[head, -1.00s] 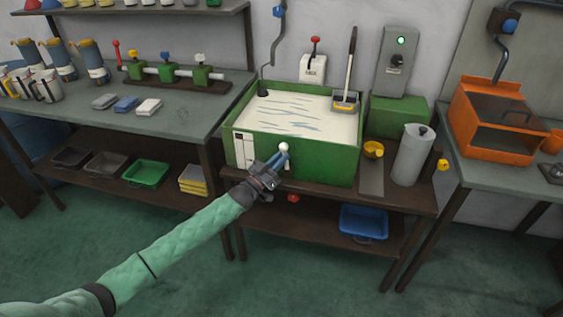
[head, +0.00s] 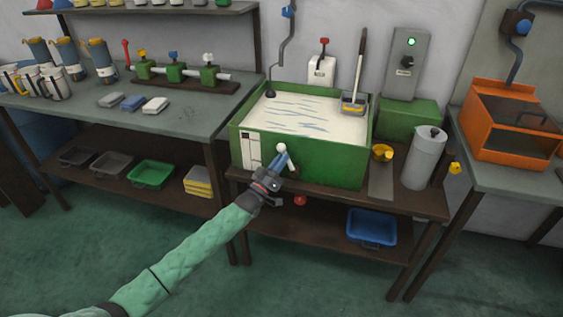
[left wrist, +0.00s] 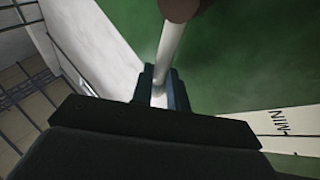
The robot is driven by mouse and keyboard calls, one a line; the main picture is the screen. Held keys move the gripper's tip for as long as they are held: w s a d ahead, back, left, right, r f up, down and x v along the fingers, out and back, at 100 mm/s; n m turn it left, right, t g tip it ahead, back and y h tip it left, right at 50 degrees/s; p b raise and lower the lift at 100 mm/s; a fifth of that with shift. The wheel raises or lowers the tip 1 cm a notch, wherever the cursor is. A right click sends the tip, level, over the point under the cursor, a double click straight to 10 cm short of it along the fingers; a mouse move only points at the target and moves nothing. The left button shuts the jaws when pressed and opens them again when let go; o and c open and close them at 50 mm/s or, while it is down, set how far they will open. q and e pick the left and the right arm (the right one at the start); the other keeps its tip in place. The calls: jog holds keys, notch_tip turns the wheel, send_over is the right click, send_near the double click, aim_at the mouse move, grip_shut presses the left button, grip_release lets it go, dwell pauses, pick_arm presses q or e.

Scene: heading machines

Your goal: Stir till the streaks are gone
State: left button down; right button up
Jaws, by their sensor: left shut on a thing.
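A green vat (head: 320,165) stands on the middle bench, filled with off-white liquid (head: 310,112) that shows blue-grey streaks. In the left wrist view a pale rod (left wrist: 171,50) runs between the fingers (left wrist: 158,88), with green wall behind. A long-handled skimmer or paddle (head: 354,106) rests at the vat's back right corner. My right gripper is not in view.
A grey box with a green light (head: 406,65) stands behind the vat on the right. A blue tray (head: 371,228) lies on the lower shelf. The floor in front is clear.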

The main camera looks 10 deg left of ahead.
pick_arm(q)
jog(key=c, duration=1.4)
grip_release()
jog(key=shift+o, duration=0.2)
